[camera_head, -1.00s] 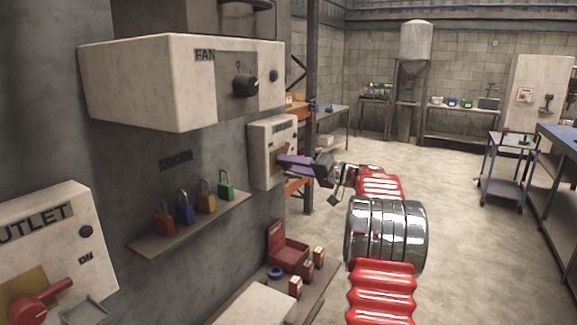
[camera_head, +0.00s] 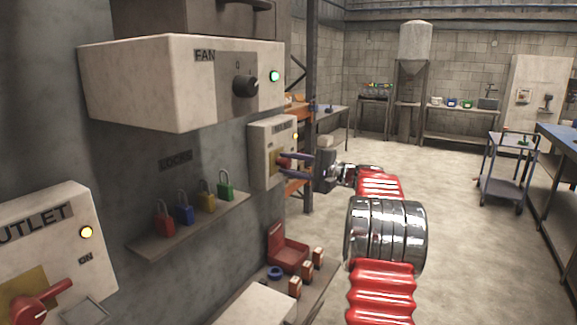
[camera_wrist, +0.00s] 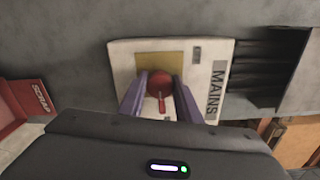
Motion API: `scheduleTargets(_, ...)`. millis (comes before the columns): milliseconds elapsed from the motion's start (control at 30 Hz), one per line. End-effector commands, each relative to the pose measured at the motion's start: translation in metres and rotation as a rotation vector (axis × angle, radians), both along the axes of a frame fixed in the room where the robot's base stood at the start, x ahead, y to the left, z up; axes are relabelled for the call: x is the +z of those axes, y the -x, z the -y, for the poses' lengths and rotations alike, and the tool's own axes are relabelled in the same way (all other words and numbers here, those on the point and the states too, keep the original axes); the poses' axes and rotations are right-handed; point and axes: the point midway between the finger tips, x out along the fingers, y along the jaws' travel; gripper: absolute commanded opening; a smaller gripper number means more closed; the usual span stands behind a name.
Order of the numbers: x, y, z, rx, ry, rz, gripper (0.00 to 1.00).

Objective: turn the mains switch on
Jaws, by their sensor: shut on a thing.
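The mains box (camera_head: 262,139) is a pale box on the wall beyond the fan box, seen side-on. In the wrist view it (camera_wrist: 209,60) carries the label MAINS and a yellowish plate. The red rotary mains switch (camera_wrist: 160,83) sits on that plate, its handle pointing down in that picture. My gripper (camera_wrist: 158,95) has a purple finger on each side of the switch and is shut on it. In the head view my gripper (camera_head: 287,164) is at the box front, its fingers one above the other. A small lamp (camera_head: 296,136) on the box looks lit.
The fan box (camera_head: 150,80) has a lit green lamp, and the outlet box (camera_head: 60,225) a lit yellow one. A red open box (camera_head: 289,252) stands lower down.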

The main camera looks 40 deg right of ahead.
Motion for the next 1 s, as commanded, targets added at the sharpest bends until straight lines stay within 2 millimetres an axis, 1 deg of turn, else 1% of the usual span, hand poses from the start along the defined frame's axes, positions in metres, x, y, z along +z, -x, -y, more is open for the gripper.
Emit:
scheduleTargets(33, -0.0027, 0.0006, 0.0035, -0.009, -0.017, -0.009, 0.08)
scheduleTargets(200, -0.0033, 0.0005, 0.0036, -0.008, -0.049, -0.021, 0.08)
scheduleTargets(600, -0.0043, 0.0006, 0.0039, -0.009, -0.056, -0.025, 0.08)
scheduleTargets(633, -0.0044, 0.0006, 0.004, -0.009, -0.056, -0.025, 0.33)
scheduleTargets(867, -0.0027, 0.0003, 0.0023, -0.005, -0.054, -0.023, 0.49)
scheduleTargets(1000, -0.002, 0.0002, 0.0015, -0.004, -0.053, -0.021, 0.49)
